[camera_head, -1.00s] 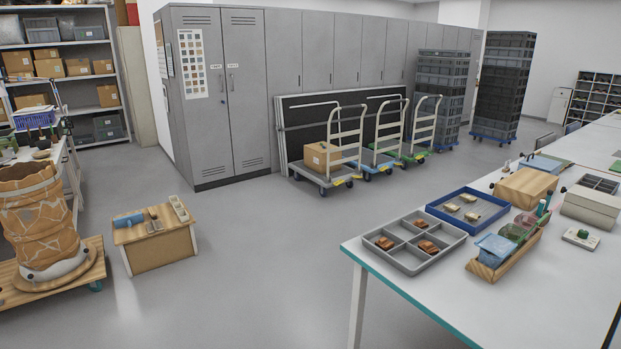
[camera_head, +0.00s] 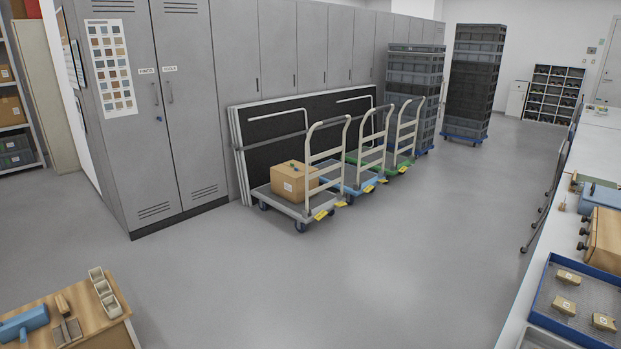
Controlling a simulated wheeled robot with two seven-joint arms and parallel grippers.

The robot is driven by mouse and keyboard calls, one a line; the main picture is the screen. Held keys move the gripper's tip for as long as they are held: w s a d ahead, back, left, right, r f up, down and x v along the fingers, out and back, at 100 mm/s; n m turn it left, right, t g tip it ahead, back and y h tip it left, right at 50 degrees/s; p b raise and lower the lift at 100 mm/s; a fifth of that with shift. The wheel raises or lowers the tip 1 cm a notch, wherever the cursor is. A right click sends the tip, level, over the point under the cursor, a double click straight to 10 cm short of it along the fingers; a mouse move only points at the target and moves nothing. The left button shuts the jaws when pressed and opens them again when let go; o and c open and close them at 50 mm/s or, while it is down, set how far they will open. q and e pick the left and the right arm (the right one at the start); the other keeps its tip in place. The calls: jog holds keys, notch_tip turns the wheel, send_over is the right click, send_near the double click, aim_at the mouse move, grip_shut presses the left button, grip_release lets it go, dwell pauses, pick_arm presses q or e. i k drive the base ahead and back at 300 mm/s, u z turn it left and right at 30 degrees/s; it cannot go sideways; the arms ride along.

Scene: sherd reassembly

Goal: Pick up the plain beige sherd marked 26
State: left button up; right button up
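Several plain beige sherds lie apart from each other in a blue tray (camera_head: 541,312) on the white table at the right edge. One beige sherd (camera_head: 569,278) is at the back, one (camera_head: 564,305) at the middle left, and one (camera_head: 604,322) at the front right. Their markings are too small to read, so I cannot tell which is 26. Neither of my grippers is in view.
The white table (camera_head: 599,150) runs along the right side, with a wooden box (camera_head: 607,240) behind the tray. A low wooden stand (camera_head: 103,332) is at bottom left. Trolleys (camera_head: 300,205) stand by grey lockers (camera_head: 185,110). The middle floor is clear.

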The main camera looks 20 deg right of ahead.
aim_at(567, 278)
jog(key=z, duration=0.5)
jog(key=i, duration=1.95)
jog(key=z, duration=1)
